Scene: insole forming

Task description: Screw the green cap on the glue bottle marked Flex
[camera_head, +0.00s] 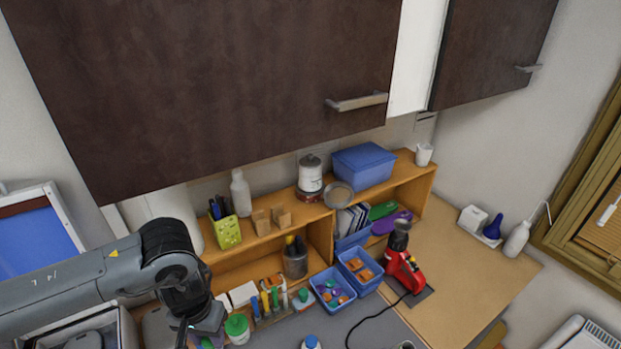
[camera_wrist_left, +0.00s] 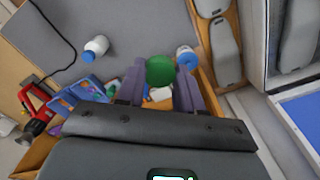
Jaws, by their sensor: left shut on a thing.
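My left gripper (camera_wrist_left: 160,82) is shut on the round green cap (camera_wrist_left: 160,68), seen from above between its two fingertips. In the head view the green cap (camera_head: 237,323) shows to the right of my wrist, with a white body (camera_head: 238,338) just below it. I cannot tell whether the cap is seated on that body or only over it. Bottles with blue caps show in the wrist view, one (camera_wrist_left: 96,47) lying or standing apart to the left and one (camera_wrist_left: 187,56) beside the right finger. No "Flex" marking is readable. My right gripper is not in view.
A wooden shelf (camera_head: 265,262) stands behind, with blue bins (camera_head: 333,287) of small parts, a row of coloured tubes (camera_head: 268,300) and a red machine (camera_head: 404,268) with a black cable. Dark cupboards (camera_head: 200,80) hang above. Grey mat (camera_wrist_left: 130,20) is mostly clear.

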